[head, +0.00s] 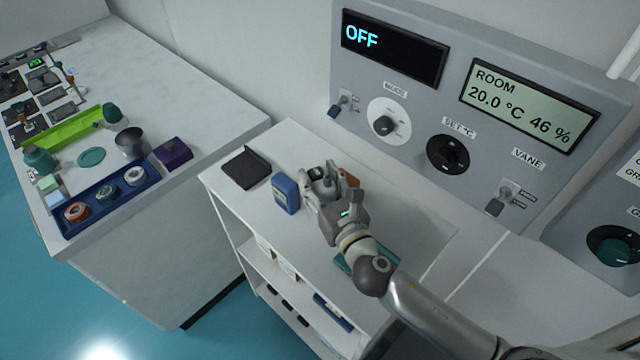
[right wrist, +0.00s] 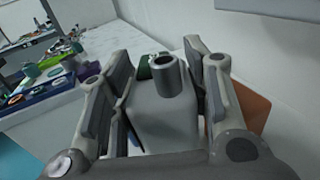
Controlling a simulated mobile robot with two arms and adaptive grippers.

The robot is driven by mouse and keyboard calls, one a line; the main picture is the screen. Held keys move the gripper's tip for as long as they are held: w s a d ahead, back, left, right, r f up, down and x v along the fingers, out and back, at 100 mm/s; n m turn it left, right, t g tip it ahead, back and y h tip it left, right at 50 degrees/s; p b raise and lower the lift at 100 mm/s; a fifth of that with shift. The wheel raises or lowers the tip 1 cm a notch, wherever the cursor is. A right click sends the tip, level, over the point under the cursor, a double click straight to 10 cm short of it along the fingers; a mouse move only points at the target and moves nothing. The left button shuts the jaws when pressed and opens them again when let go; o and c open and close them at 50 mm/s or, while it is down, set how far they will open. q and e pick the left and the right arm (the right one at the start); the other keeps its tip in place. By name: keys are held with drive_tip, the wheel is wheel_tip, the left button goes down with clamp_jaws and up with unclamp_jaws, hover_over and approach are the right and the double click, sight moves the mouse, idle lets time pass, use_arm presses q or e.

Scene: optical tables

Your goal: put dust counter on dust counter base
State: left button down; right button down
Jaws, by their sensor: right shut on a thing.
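The dust counter (right wrist: 165,110) is a grey box with a short round nozzle on top. My right gripper (right wrist: 155,90) is shut on it, with a finger on each side. In the head view the right gripper (head: 328,182) is over the white cart, and the counter (head: 316,173) is mostly hidden by the fingers. I cannot tell whether the counter touches the cart top. A black flat stand with a raised back edge, which looks like the dust counter base (head: 244,170), lies empty at the cart's left end. My left gripper is not in view.
A blue box (head: 285,193) stands on the white cart (head: 300,140) between the black stand and my right gripper. A brown item (right wrist: 247,108) is beside the gripper. A teal item (head: 350,262) lies partly under my arm. The control panel (head: 470,130) rises behind.

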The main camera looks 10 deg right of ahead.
drive_tip(key=shift+r, duration=0.2)
drive_tip(key=shift+f, duration=0.15)
drive_tip(key=c, duration=0.8)
unclamp_jaws()
drive_tip(key=shift+o, duration=0.2)
